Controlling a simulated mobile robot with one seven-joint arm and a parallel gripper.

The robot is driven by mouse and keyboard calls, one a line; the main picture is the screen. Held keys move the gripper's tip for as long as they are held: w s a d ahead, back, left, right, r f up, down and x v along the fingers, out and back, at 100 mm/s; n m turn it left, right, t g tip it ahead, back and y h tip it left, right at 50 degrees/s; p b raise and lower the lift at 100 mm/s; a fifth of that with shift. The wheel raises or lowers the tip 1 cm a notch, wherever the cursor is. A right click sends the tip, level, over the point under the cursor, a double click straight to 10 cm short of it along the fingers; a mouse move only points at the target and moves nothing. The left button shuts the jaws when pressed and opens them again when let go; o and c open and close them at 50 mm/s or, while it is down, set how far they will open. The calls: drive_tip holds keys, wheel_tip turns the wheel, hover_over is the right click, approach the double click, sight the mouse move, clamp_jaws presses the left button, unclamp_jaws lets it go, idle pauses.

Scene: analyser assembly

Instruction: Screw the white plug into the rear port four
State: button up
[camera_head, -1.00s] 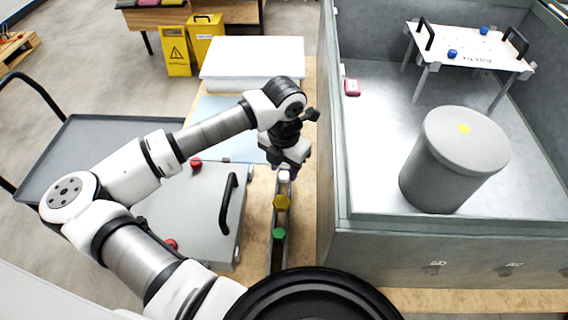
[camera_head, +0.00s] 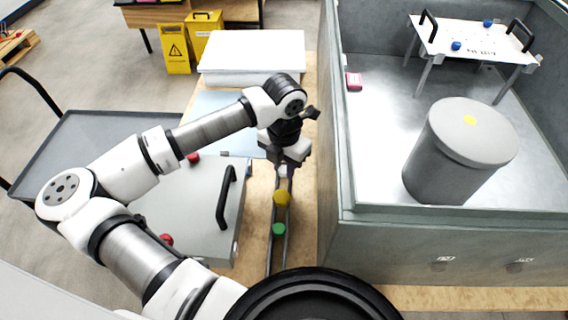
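The white plug (camera_head: 283,171) is the farthest plug in a narrow grey rack (camera_head: 269,262), beyond a yellow plug and a green plug. My gripper (camera_head: 284,168) points down right over the white plug, its fingers at the plug's top. The fingers hide part of the plug, and I cannot tell whether they touch or grip it. Two small labels (camera_head: 445,259) sit on the front wall of the grey tank (camera_head: 400,232), too small to read. I cannot make out rear port four.
The yellow plug (camera_head: 281,198) and green plug (camera_head: 279,229) stand close in the rack. A grey lidded case (camera_head: 190,225) with a black handle lies left of it. The tank wall rises to the right, with a grey cylinder (camera_head: 455,160) and a white stand (camera_head: 470,42) inside.

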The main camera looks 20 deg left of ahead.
sight(284, 169)
clamp_jaws()
drive_tip(key=shift+r+p, duration=1.1)
drive_tip(key=shift+r, duration=2.4)
